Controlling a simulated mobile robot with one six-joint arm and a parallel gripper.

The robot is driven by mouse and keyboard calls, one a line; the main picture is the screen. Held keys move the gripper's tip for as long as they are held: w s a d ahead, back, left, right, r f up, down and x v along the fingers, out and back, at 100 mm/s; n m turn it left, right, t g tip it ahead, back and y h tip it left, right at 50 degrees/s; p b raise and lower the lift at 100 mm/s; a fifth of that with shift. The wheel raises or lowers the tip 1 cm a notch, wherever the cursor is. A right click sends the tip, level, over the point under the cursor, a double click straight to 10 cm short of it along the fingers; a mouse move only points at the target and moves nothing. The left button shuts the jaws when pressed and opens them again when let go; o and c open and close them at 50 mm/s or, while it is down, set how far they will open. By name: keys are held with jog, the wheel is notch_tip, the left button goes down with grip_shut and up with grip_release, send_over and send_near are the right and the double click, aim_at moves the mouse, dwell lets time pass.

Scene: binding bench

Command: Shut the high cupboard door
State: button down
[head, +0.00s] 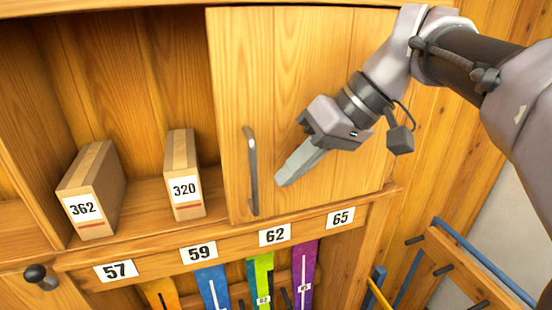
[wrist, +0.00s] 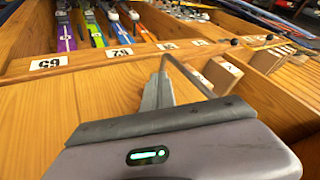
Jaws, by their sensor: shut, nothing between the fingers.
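The high cupboard door (head: 300,60) is a pale wooden panel covering the right part of the cupboard. It lies close to its frame; I cannot tell whether a small gap is left. A grey bar handle (head: 252,170) stands upright near its left edge. The handle also shows in the wrist view (wrist: 188,74). My gripper (head: 281,181) is shut and empty, in front of the door's lower part, just right of the handle. In the wrist view, its fingers (wrist: 160,78) point along the wood beside the handle; whether they touch the door is unclear.
Boxes marked 362 (head: 93,190) and 320 (head: 183,175) stand on the open shelf left of the door. Below are number labels and coloured strips (head: 212,288). A wooden rack with pegs (head: 455,270) stands at lower right. A dark knob (head: 37,274) is at lower left.

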jog(key=shift+s+a, duration=0.3)
jog(key=shift+a, duration=0.3)
jog(key=shift+s+a, duration=0.25)
jog(key=shift+a, duration=0.35)
jog(key=shift+w, duration=0.15)
jog(key=s+a, duration=0.3)
jog(key=a, duration=0.6)
jog(key=s+a+b, duration=0.1)
jog(key=s+a, duration=0.2)
jog(key=a, duration=0.7)
jog(key=s+a+b, duration=0.1)
jog(key=s+a, duration=0.2)
jog(key=a, duration=0.7)
jog(key=shift+s+a, duration=0.15)
jog(key=shift+s, duration=0.15)
jog(key=shift+r, duration=0.1)
